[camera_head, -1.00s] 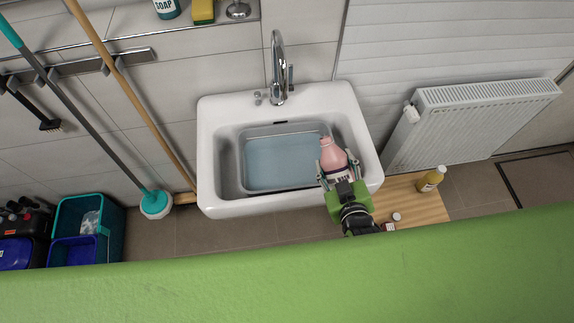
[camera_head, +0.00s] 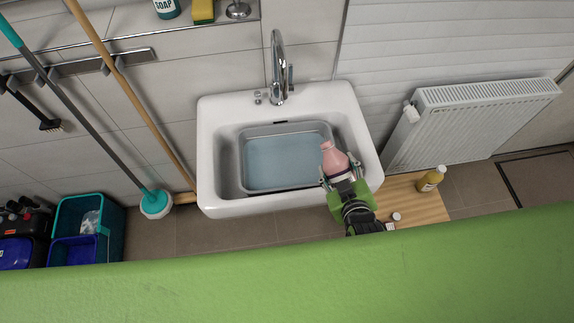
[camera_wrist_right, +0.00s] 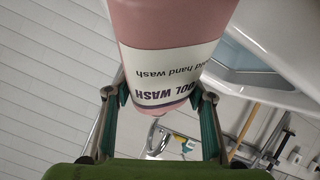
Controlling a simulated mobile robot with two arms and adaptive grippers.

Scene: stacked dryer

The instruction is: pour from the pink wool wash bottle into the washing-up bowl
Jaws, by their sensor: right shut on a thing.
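The pink wool wash bottle (camera_head: 334,160) is held in my right gripper (camera_head: 338,180), over the right end of the sink. In the head view its neck leans up and to the left, towards the bowl. In the right wrist view the bottle (camera_wrist_right: 175,25), with a white "wool wash" label, sits between the fingers of the gripper (camera_wrist_right: 160,105). The washing-up bowl (camera_head: 241,168) is a grey rectangular tub in the sink, with bluish water in it. No stream from the bottle is visible. My left gripper is not in view.
The white sink (camera_head: 212,195) has a chrome tap (camera_head: 278,70) behind it. A wooden board (camera_head: 425,208) at the right carries a yellow bottle (camera_head: 431,179) and a small white cap (camera_head: 396,216). A radiator (camera_head: 470,120) stands further right. A mop (camera_head: 155,203) leans at the left.

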